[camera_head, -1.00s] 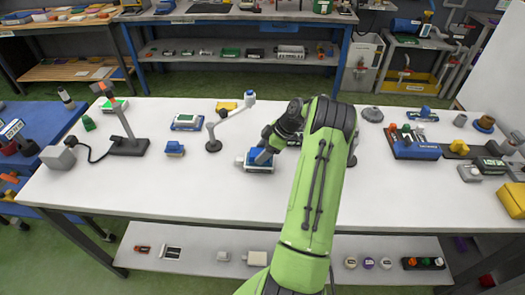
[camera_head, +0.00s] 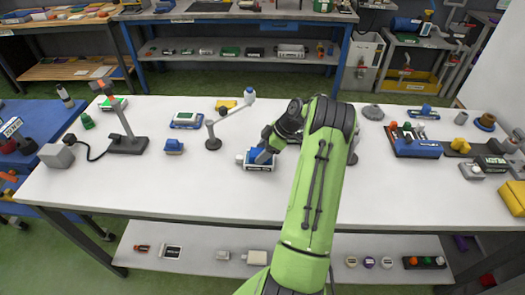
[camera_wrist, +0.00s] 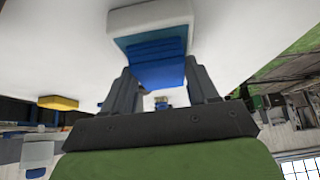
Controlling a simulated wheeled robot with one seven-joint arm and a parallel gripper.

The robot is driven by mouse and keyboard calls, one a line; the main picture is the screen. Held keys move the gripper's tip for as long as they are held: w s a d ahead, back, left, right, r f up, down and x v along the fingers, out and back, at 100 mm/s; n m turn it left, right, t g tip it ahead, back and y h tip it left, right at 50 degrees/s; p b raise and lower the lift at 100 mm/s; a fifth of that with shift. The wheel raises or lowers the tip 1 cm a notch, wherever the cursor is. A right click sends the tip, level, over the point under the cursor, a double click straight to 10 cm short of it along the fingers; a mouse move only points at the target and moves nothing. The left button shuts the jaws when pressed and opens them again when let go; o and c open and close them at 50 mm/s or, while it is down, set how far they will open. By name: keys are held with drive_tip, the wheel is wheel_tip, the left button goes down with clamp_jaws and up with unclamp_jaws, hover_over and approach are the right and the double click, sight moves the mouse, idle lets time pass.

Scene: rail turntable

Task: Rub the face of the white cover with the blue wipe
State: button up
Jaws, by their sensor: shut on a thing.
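The white cover (camera_head: 241,158) lies on the white table, left of my arm's elbow in the head view. Its pale end also shows in the wrist view (camera_wrist: 150,16). My gripper (camera_head: 264,152) reaches down over it and is shut on the blue wipe (camera_head: 253,156). In the wrist view the blue wipe (camera_wrist: 157,62) sits between the two dark fingers, against the white cover. Whether the wipe presses on the face or only hovers close cannot be told. The fingers and wipe hide part of the face.
A white jointed arm on a dark base (camera_head: 213,143) stands just left. A small blue block (camera_head: 173,146) and a blue-and-white unit (camera_head: 186,120) lie further left. Blue fixtures (camera_head: 415,147) crowd the right side. The table front (camera_head: 170,190) is clear.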

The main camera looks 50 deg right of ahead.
idle(0.4)
drive_tip(key=shift+r+p, duration=2.35)
drive_tip(key=shift+r, duration=1.25)
drive_tip(key=shift+s+f, duration=0.1)
drive_tip(key=shift+f, duration=0.05)
